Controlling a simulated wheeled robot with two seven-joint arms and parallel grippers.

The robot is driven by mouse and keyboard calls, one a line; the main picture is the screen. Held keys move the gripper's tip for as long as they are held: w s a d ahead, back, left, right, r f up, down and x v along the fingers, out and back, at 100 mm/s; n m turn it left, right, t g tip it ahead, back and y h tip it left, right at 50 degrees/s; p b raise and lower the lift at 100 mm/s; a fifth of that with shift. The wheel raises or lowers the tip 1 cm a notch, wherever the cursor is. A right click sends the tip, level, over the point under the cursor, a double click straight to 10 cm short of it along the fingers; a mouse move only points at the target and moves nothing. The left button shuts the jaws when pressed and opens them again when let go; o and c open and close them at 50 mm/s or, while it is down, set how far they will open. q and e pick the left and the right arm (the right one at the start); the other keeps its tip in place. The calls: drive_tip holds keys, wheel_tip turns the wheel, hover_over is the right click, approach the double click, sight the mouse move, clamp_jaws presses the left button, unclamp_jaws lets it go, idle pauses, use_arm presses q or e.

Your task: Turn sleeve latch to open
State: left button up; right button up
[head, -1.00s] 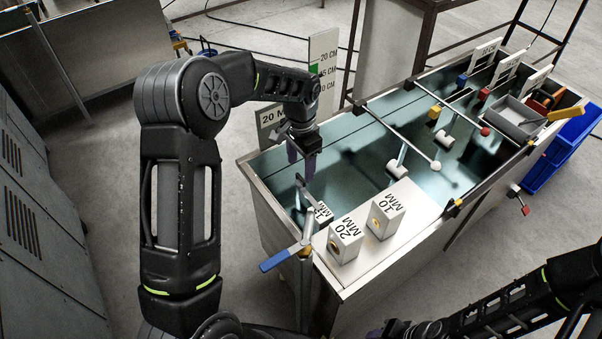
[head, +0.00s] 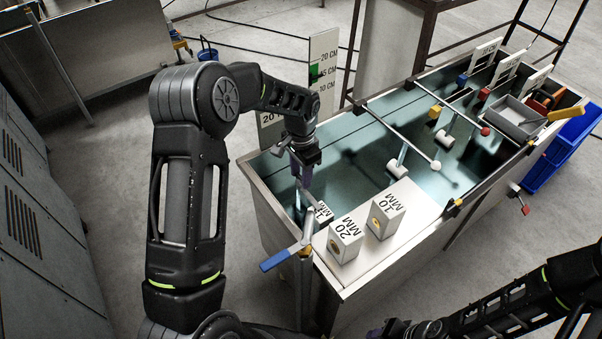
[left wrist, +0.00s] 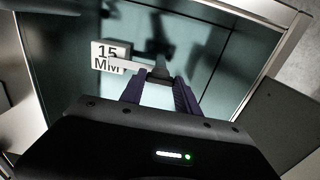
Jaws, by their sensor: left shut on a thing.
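The 15 MM block (head: 322,212) stands at the near left corner of the tank, partly hidden by the pipe in front of it. In the left wrist view the block (left wrist: 108,56) has a pale bar (left wrist: 130,66) running from it to a dark-ended piece, which I take as the sleeve latch (left wrist: 158,76). My left gripper (head: 303,180) points down over the tank there. Its purple fingers (left wrist: 158,92) are on both sides of the latch and shut on it. My right gripper (head: 375,333) is only partly in view at the bottom edge, and its jaws cannot be made out.
Blocks marked 20 MM (head: 345,240) and 10 MM (head: 386,212) stand on the metal shelf right of the latch. A blue-handled lever (head: 276,261) sticks out at the near corner. A height scale board (head: 323,70) stands behind the tank.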

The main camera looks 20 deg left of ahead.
use_arm(q)
clamp_jaws()
idle(0.8)
drive_tip(key=m, duration=0.3)
drive_tip(key=shift+m, duration=0.3)
drive_tip(key=m, duration=0.3)
drive_tip(key=shift+m, duration=0.3)
drive_tip(key=m, duration=0.5)
drive_tip(key=m+p, duration=0.1)
drive_tip(key=m, duration=0.4)
drive_tip(key=shift+m, duration=0.4)
drive_tip(key=o, duration=0.7)
unclamp_jaws()
